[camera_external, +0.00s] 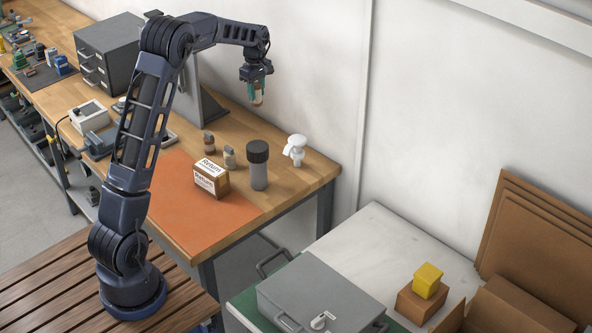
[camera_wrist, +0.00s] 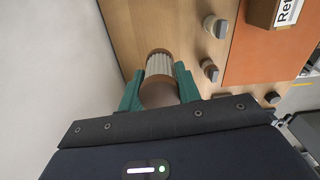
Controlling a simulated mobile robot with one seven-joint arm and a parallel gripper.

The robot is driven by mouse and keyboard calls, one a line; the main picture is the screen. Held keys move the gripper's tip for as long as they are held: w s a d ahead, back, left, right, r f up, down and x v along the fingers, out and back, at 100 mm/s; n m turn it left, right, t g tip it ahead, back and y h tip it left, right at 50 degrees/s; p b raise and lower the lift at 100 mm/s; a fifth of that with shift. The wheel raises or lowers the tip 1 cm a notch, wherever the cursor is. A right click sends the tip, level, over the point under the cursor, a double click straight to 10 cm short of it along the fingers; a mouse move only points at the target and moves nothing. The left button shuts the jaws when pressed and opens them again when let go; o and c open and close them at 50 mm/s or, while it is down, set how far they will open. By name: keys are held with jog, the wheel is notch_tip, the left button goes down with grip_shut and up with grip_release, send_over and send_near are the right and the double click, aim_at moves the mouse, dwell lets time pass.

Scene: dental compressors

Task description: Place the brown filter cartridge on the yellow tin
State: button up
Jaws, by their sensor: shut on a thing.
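The brown filter cartridge (camera_external: 257,98) has a pale pleated middle and brown ends. My gripper (camera_external: 257,90) is shut on it and holds it in the air above the far part of the wooden bench. In the wrist view the cartridge (camera_wrist: 158,66) sits between the green fingers of my gripper (camera_wrist: 159,84), which hide part of its sides. The yellow tin (camera_external: 428,279) stands on a small brown box at the lower right, well away from my gripper. The tin is not in the wrist view.
On the bench (camera_external: 315,172) stand a "Return" box (camera_external: 211,179), two small jars, a dark-lidded grey cylinder (camera_external: 258,168) and a white bottle (camera_external: 296,151). A grey case (camera_external: 320,296) lies left of the tin. Cardboard (camera_external: 540,230) stands to its right.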

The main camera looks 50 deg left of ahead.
jog(key=shift+d+r, duration=0.1)
jog(key=shift+r, duration=0.2)
jog(key=w+d+r+m, duration=0.2)
jog(key=d+m, duration=0.1)
jog(key=d, duration=1.2)
jog(key=w+d+r+m, duration=0.15)
jog(key=d+m, duration=0.25)
jog(key=d, duration=1)
jog(key=w+d+r+m, duration=0.1)
jog(key=w+d+m, duration=0.2)
jog(key=d, duration=1.2)
notch_tip(320, 180, up, 5)
jog(key=m, duration=0.9)
send_over(429, 272)
notch_tip(429, 272, down, 20)
jog(key=shift+r, duration=0.1)
